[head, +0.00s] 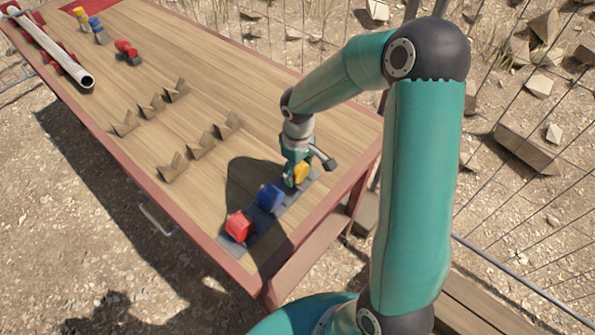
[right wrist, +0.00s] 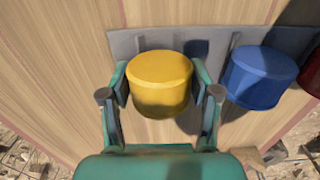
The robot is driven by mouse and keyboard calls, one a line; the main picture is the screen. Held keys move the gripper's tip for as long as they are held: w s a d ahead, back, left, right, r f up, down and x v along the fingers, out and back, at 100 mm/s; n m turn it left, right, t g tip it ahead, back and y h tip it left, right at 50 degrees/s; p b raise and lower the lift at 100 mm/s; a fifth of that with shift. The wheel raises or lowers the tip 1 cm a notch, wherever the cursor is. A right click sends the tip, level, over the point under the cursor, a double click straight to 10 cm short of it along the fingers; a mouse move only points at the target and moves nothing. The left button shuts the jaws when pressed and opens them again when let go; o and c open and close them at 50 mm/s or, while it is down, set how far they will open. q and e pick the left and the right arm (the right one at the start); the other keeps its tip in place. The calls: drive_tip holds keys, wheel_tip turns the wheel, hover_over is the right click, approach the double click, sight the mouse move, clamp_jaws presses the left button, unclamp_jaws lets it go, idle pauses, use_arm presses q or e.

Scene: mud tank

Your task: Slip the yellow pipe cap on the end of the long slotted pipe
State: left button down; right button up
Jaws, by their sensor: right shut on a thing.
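The yellow pipe cap (right wrist: 160,82) sits between the two fingers of my right gripper (right wrist: 160,100), which is shut on it at the grey rack. It also shows in the head view (head: 301,173), partly hidden by the gripper (head: 297,178). I cannot tell whether the cap still touches the rack. The long pale pipe (head: 58,52) lies at the far left of the table in red supports, its open end facing nearer. Its slots are too small to make out. My left gripper is not in view.
A blue cap (head: 270,197) and a red cap (head: 238,226) sit on the grey rack (head: 262,222) beside the yellow one. Several wooden V-blocks (head: 175,90) stand mid-table. Small yellow, blue and red pieces (head: 127,51) lie near the pipe.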

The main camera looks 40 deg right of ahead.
drive_tip(key=shift+r+p, duration=2.45)
drive_tip(key=shift+r, duration=1.35)
drive_tip(key=shift+f, duration=0.1)
